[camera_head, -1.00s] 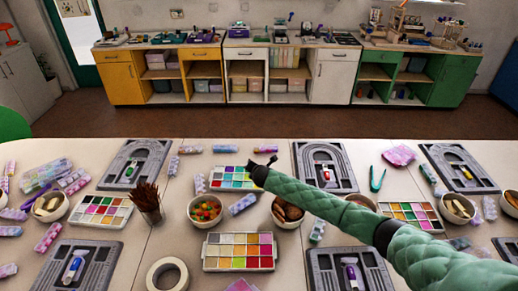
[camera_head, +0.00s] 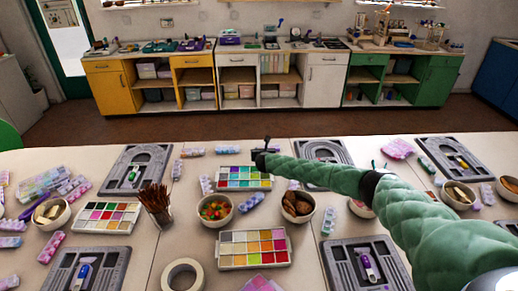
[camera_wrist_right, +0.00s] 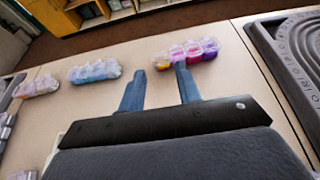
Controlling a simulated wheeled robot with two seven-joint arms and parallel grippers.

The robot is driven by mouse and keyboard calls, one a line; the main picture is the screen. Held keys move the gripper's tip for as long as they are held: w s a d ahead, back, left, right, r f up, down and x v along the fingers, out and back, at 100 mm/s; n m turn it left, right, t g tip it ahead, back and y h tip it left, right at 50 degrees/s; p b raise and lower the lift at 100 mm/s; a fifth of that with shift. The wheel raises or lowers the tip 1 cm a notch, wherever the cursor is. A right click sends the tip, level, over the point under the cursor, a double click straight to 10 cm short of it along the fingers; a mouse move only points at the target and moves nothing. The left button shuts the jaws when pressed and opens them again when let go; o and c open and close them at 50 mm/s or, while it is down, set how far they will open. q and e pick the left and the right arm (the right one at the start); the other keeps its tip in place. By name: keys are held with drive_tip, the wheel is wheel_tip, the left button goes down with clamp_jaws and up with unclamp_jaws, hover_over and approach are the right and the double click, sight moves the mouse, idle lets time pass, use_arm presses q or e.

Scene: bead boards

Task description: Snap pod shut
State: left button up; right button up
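A clear bead pod (camera_wrist_right: 187,52) with yellow, pink and purple sections lies on the table just ahead of my right gripper in the right wrist view. Its lids look raised, but I cannot tell for each. In the head view my right gripper (camera_head: 267,144) covers most of that spot. The wrist view shows the two blue fingers of the right gripper (camera_wrist_right: 160,70) apart, with nothing between them. A bluish pod (camera_wrist_right: 93,70) lies left of the fingers, and a pink one (camera_wrist_right: 40,87) farther left. My left gripper is not in view.
A grey board (camera_wrist_right: 290,50) lies to the right of the pod. A paint tray (camera_head: 243,178) sits just in front of my right gripper, with a bowl of beads (camera_head: 215,209) and a bowl of brown pieces (camera_head: 298,204) nearer. A brush cup (camera_head: 156,203) stands left.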

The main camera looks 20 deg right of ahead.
drive_tip(key=shift+x, duration=2.55)
clamp_jaws()
